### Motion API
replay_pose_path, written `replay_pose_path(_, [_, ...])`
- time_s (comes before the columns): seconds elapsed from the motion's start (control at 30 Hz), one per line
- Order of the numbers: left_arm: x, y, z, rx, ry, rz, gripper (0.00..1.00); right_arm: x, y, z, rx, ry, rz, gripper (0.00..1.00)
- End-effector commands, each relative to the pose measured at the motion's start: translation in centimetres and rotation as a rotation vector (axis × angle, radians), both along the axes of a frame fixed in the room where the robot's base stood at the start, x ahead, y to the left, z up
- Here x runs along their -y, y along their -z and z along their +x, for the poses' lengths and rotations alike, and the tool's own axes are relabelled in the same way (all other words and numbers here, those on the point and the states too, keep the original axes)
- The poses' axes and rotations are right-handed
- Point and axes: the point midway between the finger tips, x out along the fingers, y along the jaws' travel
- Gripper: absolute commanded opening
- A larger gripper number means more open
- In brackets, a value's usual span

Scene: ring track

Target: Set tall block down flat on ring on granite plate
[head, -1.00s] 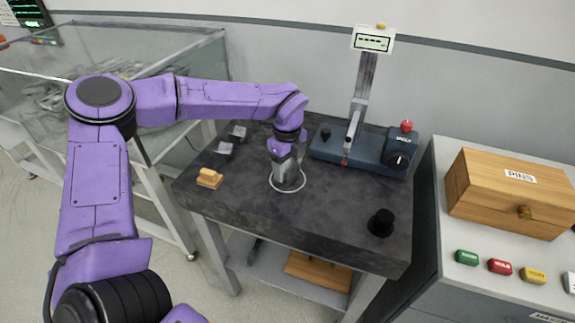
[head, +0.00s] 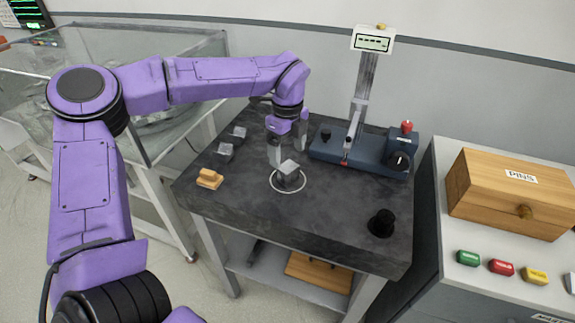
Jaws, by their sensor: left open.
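The tall block (head: 289,174), dark-sided with a light grey top, stands upright within the white ring (head: 276,187) marked on the dark granite plate (head: 250,205). My left gripper (head: 287,158) is open, its two fingers spread just above and behind the block. It looks clear of the block. The block hides part of the ring's inside. My right gripper is not in view.
Two similar blocks (head: 225,150) and a wooden brush-like piece (head: 208,178) are at the plate's left. A measuring stand (head: 362,151) is at the back right, a black knob (head: 382,222) at the front right. A wooden box (head: 513,196) is on the cabinet beside.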

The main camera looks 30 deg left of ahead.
Motion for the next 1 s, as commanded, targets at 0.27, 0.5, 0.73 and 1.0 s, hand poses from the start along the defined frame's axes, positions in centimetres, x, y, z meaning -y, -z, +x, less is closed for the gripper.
replay_pose_path(0.27, [0.0, -5.2, 0.0, 0.001, 0.000, 0.001, 0.83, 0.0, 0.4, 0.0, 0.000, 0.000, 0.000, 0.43])
replay_pose_path(0.5, [0.0, -5.8, 0.0, 0.000, 0.001, 0.000, 0.83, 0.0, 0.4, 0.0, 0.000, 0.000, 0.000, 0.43])
replay_pose_path(0.73, [0.0, -5.8, 0.0, 0.000, 0.000, 0.000, 0.83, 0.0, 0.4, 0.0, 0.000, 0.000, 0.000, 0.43])
replay_pose_path(1.0, [0.0, -5.7, 0.0, -0.001, 0.000, 0.000, 0.83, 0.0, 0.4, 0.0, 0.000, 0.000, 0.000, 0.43])
